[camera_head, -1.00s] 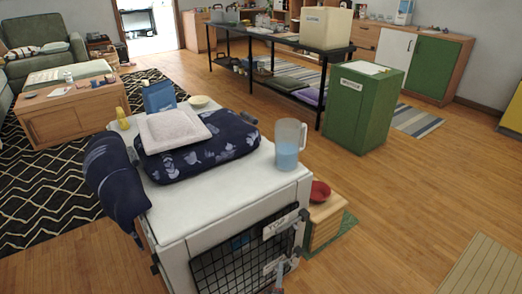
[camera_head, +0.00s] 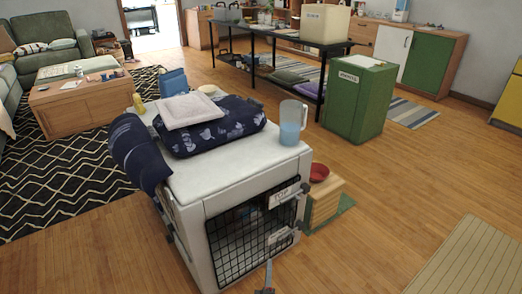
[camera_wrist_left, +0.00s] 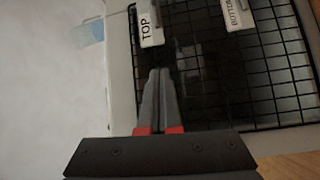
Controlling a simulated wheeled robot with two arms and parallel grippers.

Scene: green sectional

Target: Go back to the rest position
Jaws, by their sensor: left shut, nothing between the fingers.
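My left gripper (camera_head: 268,268) shows at the bottom edge of the head view, in front of the wire door of a white pet crate (camera_head: 190,180). In the left wrist view its fingers (camera_wrist_left: 161,75) are together and empty, over the black wire door (camera_wrist_left: 265,70). Labels reading TOP (camera_wrist_left: 147,22) and, partly cut off, BOTTOM (camera_wrist_left: 238,12) are on the door. The door looks closed in the head view; I cannot tell whether it is latched. My right gripper is in neither view.
On the crate are a dark blue patterned cushion (camera_head: 225,130), a white pad (camera_head: 188,110) and a pitcher with blue liquid (camera_head: 292,122). A wooden box with a red bowl (camera_head: 319,172) stands right of it.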

